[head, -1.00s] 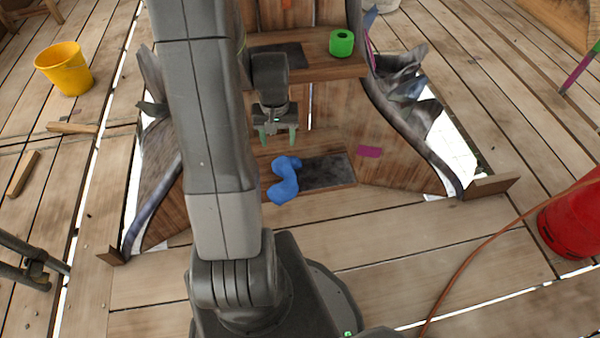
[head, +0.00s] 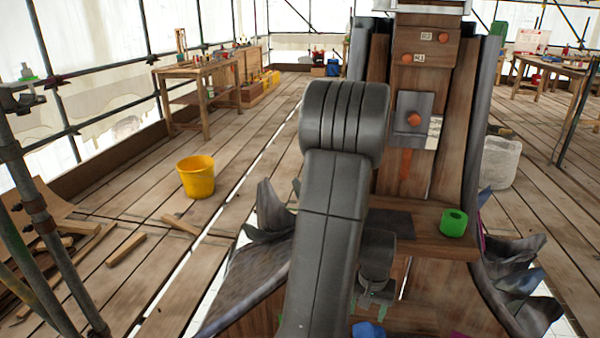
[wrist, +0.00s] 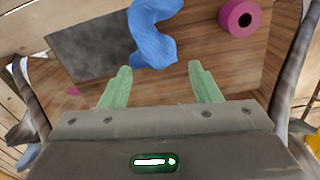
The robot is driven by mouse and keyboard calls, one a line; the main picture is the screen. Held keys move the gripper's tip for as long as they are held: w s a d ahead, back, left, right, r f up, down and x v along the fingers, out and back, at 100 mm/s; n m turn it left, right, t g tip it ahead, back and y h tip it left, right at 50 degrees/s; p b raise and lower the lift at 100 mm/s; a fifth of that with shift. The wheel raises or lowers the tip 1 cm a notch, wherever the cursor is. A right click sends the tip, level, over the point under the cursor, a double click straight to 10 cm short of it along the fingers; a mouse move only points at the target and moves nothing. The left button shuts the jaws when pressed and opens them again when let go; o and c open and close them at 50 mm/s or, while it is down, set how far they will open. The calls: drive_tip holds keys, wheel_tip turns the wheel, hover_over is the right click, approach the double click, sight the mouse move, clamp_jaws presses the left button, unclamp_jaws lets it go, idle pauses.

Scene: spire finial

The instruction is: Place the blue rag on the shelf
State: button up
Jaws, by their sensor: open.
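The blue rag (wrist: 153,38) lies crumpled on a lower wooden ledge (wrist: 205,45), beside a dark grey patch, in the wrist view. In the head view only a bit of the rag (head: 368,329) shows at the bottom edge. A higher wooden shelf (head: 430,242) with a dark patch and a green roll (head: 453,222) crosses the spire. My gripper (wrist: 160,68) is open and empty, its green fingers spread just short of the rag. In the head view my gripper (head: 374,298) hangs low in front of the spire, partly hidden by my arm.
A pink roll (wrist: 239,18) stands on the lower ledge right of the rag. Jagged grey leaf shapes (head: 515,275) flank the spire. A yellow bucket (head: 196,176) and loose wood offcuts (head: 122,250) are on the plank floor at left. The shelf's left part is bare.

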wheel_tip(320, 180, down, 8)
drive_tip(key=shift+f+b, duration=0.2)
drive_tip(key=shift+b, duration=0.75)
drive_tip(key=shift+r+p, duration=0.55)
drive_tip(key=shift+r, duration=1.2)
